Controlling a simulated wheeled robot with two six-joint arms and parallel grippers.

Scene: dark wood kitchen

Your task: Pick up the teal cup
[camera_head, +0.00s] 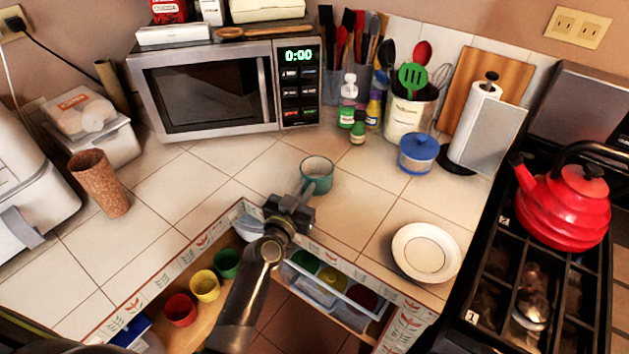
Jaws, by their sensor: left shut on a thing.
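The teal cup (317,175) stands upright on the tiled counter (250,178), near the corner edge in the middle of the view. Its handle side faces my left gripper (303,192). My left arm comes up from the bottom of the view, and its gripper is shut on the near left side of the cup, around the handle area. The fingertips are small and partly hidden, so the exact grip is hard to see. The cup looks to be resting on the counter. My right gripper is not in view.
A white plate (426,252) lies right of the cup. A blue-lidded jar (418,153), small bottles and a utensil crock (409,115) stand behind. A red kettle (563,206) is on the stove at right. Open drawers below hold coloured cups, including a yellow cup (205,286).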

